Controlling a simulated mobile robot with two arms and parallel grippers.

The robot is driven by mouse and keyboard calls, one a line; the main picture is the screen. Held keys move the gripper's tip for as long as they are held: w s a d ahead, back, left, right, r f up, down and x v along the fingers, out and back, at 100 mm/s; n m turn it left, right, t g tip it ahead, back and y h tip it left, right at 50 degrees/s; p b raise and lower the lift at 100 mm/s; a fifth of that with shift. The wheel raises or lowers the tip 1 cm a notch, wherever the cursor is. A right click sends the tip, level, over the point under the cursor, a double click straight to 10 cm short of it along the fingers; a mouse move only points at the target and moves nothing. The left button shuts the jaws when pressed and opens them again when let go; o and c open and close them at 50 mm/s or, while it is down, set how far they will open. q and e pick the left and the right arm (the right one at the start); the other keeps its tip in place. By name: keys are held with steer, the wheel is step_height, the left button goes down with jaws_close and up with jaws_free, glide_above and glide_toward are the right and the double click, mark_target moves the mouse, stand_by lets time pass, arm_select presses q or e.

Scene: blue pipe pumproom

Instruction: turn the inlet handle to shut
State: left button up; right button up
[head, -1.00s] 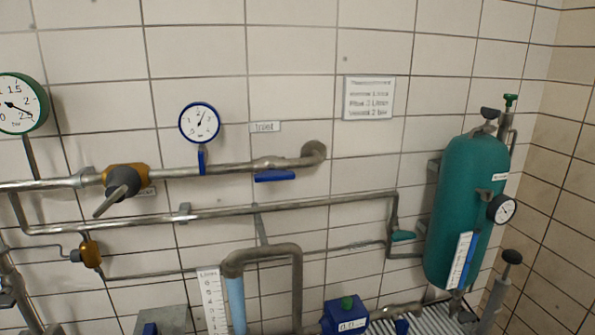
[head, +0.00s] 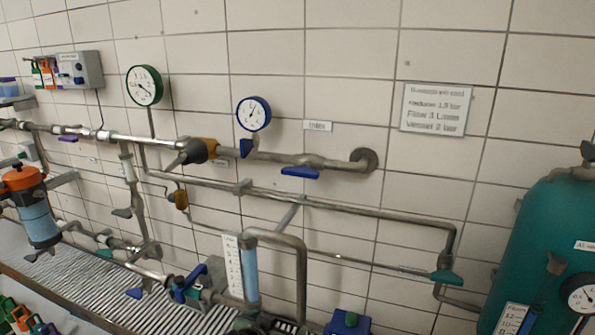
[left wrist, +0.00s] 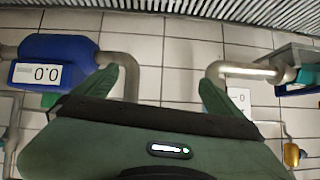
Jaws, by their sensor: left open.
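The inlet handle (head: 300,172) is a flat blue lever on the grey inlet pipe (head: 340,163), below and left of the Inlet label (head: 317,126). It lies roughly along the pipe, just under it. My left gripper (left wrist: 165,72) is open and empty in the left wrist view, its two green fingers spread apart. Between and beyond them is tiled wall with bent pipe. The inlet handle is not clearly seen in that view, and nothing touches it in the head view. Any part of my left gripper low in the head view is too unclear to place. My right gripper is not in view.
A blue-rimmed gauge (head: 253,113) and an orange valve with a dark handle (head: 199,150) are left of the handle. A lower pipe (head: 340,207) runs beneath it. A teal tank (head: 545,240) stands at right. A blue meter box (left wrist: 55,62) is near my left finger.

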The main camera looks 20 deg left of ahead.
arm_select(q)
step_height(320, 180, up, 19)
steer(key=d+t, duration=0.1)
steer(key=t, duration=0.6)
glide_toward(298, 173)
steer(key=shift+n+h, duration=0.3)
steer(key=shift+h, duration=0.1)
steer(key=w+p, duration=0.3)
steer(key=w, duration=0.5)
steer(key=shift+w, duration=0.35)
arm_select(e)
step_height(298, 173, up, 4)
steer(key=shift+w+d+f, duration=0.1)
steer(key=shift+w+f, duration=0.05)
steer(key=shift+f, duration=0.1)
arm_select(q)
steer(key=c, duration=1.4)
